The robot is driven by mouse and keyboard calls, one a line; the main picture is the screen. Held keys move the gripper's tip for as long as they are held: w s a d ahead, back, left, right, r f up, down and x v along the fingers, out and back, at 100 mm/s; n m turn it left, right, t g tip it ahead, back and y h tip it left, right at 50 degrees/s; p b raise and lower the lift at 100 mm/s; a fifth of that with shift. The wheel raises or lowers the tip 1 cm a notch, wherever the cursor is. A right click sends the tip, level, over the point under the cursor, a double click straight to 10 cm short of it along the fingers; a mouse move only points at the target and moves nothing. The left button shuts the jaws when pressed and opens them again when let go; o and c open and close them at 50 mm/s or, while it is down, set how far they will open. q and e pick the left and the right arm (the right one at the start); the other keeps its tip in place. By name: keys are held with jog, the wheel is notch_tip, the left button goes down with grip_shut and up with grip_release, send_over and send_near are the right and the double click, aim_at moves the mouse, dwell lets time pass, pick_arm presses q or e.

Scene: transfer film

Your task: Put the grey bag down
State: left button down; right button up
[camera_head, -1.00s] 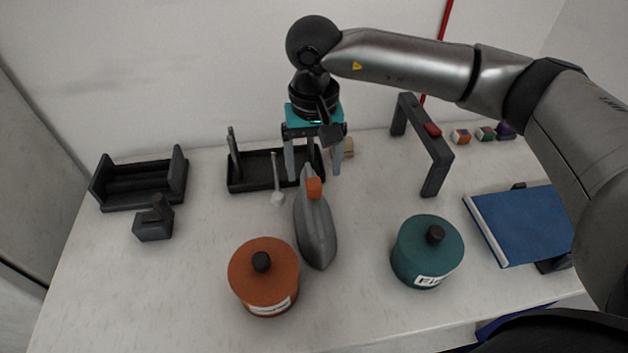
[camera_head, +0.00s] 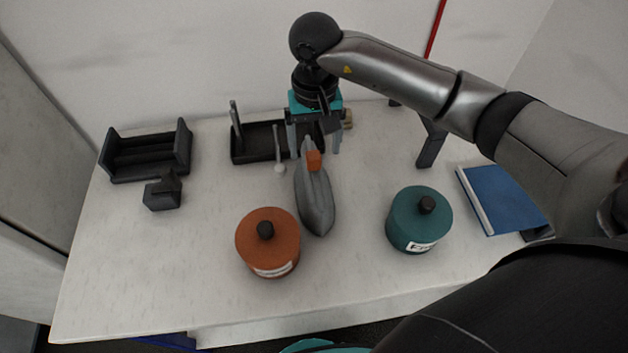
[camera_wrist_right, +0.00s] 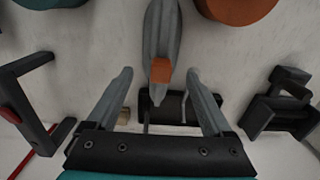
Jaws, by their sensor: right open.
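My right gripper (camera_head: 313,150) is open and empty at the clip end of the bag. In the right wrist view its two fingers (camera_wrist_right: 160,74) are spread wide, with the orange clip showing between their tips and a gap on both sides. My left gripper does not show.
An orange lidded jar (camera_head: 268,250) stands close left of the bag, a teal one (camera_head: 418,222) to the right. Behind are a black tray (camera_head: 250,157) and a small spoon-like thing (camera_head: 279,166). A black rack (camera_head: 150,170) is left, a blue book (camera_head: 503,200) right.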

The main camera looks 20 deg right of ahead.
aim_at(314, 168)
jog(key=shift+a+f+p, duration=0.1)
jog(key=shift+f+p, duration=0.5)
jog(key=shift+f, duration=3.15)
grip_shut()
jog(key=shift+r, duration=0.1)
